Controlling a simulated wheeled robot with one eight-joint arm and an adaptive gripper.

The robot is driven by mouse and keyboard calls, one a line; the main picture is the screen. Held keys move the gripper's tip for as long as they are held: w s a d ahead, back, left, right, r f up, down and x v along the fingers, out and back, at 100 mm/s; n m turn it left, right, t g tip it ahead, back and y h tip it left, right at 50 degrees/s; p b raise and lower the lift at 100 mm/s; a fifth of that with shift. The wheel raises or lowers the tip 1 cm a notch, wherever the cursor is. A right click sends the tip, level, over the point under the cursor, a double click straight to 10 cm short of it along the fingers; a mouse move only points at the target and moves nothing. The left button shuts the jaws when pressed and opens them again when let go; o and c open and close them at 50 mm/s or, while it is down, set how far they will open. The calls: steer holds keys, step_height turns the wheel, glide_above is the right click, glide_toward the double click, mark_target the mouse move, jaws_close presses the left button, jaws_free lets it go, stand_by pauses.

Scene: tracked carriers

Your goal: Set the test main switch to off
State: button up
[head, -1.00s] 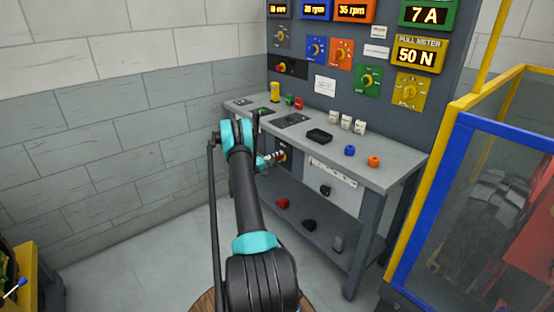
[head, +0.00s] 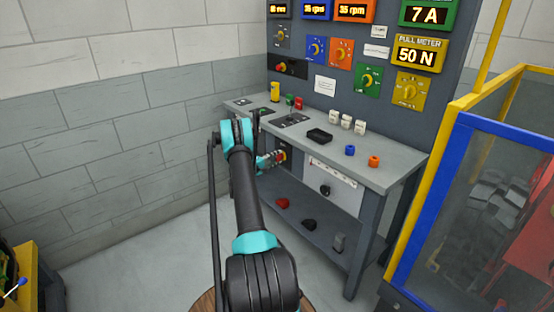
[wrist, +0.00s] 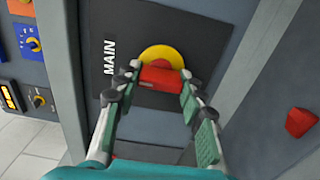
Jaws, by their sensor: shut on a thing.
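The main switch has a yellow disc (wrist: 165,54) and a red handle (wrist: 160,80) on a dark plate marked MAIN (wrist: 100,40), seen turned sideways in the wrist view. My gripper (wrist: 161,72) has one fingertip on each side of the red handle and is shut on it. The fingertips hide the handle's ends, so its exact angle is hard to tell. In the head view my gripper (head: 271,160) is at the switch (head: 283,156), below the bench top at its left end. My arm partly covers that area.
The grey bench top (head: 390,174) holds a black tray (head: 319,136) and small coloured parts. A lower shelf (head: 335,247) carries a red piece (head: 283,203), also in the wrist view (wrist: 300,122). Meters and knobs fill the panel above. A blue-and-yellow guard frame (head: 425,210) stands right.

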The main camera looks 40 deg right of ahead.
steer(key=shift+a, duration=0.1)
steer(key=o, duration=1.2)
steer(key=shift+c, duration=0.2)
steer(key=a, duration=1.2)
steer(key=shift+s, duration=0.45)
